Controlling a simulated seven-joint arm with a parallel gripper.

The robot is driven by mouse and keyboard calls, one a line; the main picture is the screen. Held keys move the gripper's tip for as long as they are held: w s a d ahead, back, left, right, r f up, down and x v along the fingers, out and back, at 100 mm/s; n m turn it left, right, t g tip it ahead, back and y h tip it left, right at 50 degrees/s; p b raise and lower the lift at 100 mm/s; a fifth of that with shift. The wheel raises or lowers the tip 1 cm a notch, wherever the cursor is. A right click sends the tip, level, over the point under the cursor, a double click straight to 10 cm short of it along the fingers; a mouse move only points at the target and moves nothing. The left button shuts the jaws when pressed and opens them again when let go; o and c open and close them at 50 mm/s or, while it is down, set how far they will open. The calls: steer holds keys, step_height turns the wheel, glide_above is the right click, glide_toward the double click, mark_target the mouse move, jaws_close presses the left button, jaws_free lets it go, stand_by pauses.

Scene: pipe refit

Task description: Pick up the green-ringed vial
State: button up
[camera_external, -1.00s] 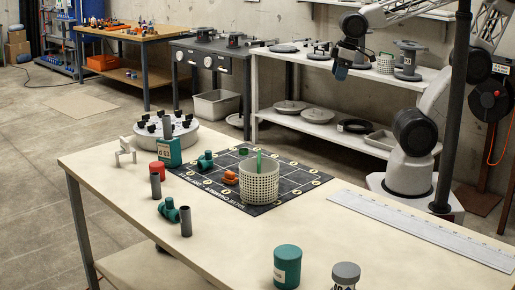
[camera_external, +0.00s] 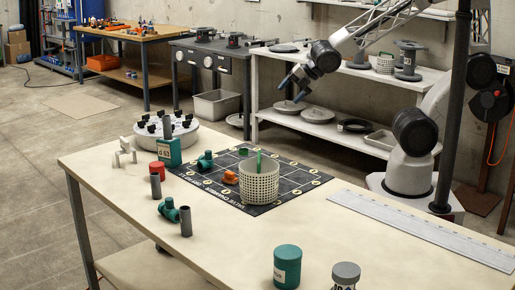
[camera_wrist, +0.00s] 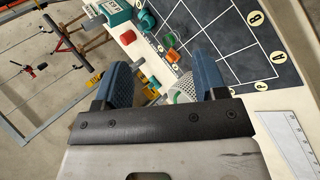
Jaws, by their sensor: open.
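I cannot pick out a vial with a green ring for certain in either view. A green upright piece (camera_external: 259,161) stands in the white perforated cup (camera_external: 249,186) on the black marked mat (camera_external: 293,190); its lower part is hidden by the cup wall. My gripper (camera_external: 291,91) is open and empty, high in the air beyond the table's back edge, apart from the cup. In the wrist view the blue fingers of my gripper (camera_wrist: 164,70) are spread, with the cup (camera_wrist: 186,88) showing between them, partly covered by the right finger.
An orange fitting (camera_external: 231,177) and a teal fitting (camera_external: 205,160) lie on the mat. A teal box (camera_external: 168,152), red cap (camera_external: 157,169), grey pipes (camera_external: 185,222) and a round black-knobbed tray (camera_external: 167,133) stand left. Teal and grey jars (camera_external: 287,266) stand in front; a ruler (camera_external: 424,230) lies right.

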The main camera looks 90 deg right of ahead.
steer(key=w+a+f+n+t+y, duration=0.25)
steer(key=w+f+n, duration=0.45)
steer(key=n, duration=0.4)
steer(key=n+t+y, duration=0.2)
steer(key=n+y, duration=0.1)
steer(key=n, duration=0.7)
glide_toward(243, 149)
steer(key=w, duration=0.2)
steer(key=shift+a+f+n, duration=0.15)
steer(key=shift+f+n, duration=0.55)
steer(key=shift+x, duration=1.3)
steer(key=shift+f, duration=0.1)
steer(key=shift+x, duration=2.55)
steer(key=shift+a, duration=0.1)
steer(key=c, duration=1)
